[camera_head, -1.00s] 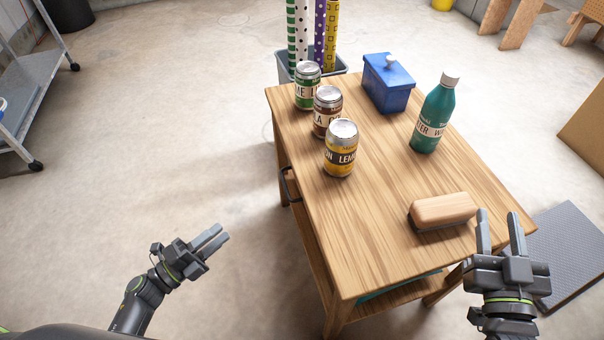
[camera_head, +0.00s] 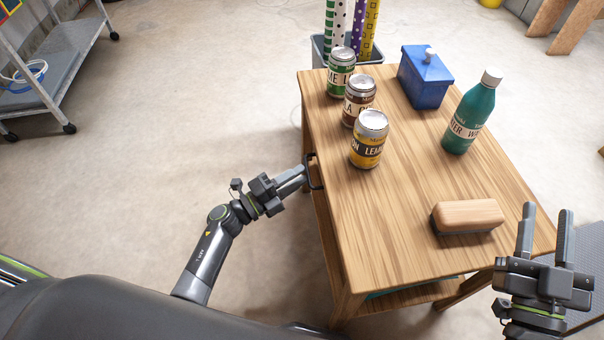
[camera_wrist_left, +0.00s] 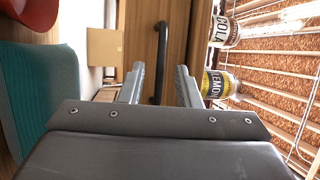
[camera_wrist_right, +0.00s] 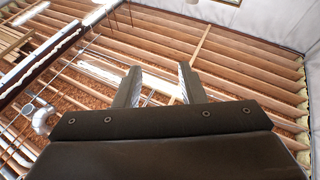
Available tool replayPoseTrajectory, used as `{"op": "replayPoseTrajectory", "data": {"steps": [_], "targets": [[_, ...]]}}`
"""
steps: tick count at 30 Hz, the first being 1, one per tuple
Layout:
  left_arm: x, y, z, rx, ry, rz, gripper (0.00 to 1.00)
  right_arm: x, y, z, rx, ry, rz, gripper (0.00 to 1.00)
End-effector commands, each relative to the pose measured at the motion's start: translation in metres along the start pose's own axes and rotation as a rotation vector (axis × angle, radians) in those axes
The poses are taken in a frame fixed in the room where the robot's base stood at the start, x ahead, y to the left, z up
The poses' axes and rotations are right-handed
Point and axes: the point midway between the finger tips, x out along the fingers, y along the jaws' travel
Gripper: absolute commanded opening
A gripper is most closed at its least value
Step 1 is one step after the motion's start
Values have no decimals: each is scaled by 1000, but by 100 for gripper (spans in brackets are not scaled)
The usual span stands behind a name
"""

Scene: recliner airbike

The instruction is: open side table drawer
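The wooden side table (camera_head: 400,215) stands right of centre in the head view. The dark drawer handle (camera_head: 314,172) is on its left side; the drawer front looks closed. My left gripper (camera_head: 300,172) is at the handle. In the left wrist view the handle (camera_wrist_left: 161,62) runs between the two open fingertips (camera_wrist_left: 160,82), with a gap on both sides. My right gripper (camera_head: 546,222) is open and empty beside the table's near right corner. In the right wrist view its fingers (camera_wrist_right: 160,85) are apart and point towards the ceiling.
On the tabletop are a green can (camera_head: 341,72), a brown can (camera_head: 358,100), a yellow can (camera_head: 369,140), a blue box (camera_head: 424,78), a teal bottle (camera_head: 468,115) and a brush (camera_head: 467,216). A grey cart (camera_head: 60,70) stands far left. The floor left of the table is clear.

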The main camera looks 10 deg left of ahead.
Motion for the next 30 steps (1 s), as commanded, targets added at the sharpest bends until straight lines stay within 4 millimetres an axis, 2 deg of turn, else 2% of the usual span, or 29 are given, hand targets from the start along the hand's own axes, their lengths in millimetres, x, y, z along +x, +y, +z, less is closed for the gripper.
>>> {"op": "replayPoseTrajectory", "data": {"steps": [3,6,14,15,22,30], "targets": [[13,0,0,-2,0,-2,30,0,0,-7,-7,44,-1,36],[18,0,0,-1,-1,0,30,0,-1,-11,-10,64,-1,36],[19,0,0,-1,-1,0,30,1,-1,-12,-11,70,-1,36],[19,0,0,-1,-1,0,29,1,-1,-12,-11,70,-1,36],[19,0,0,-1,-1,0,0,1,-1,-12,-11,70,-1,36],[19,0,0,-1,0,0,0,1,-1,-12,-11,70,-2,36]]}}
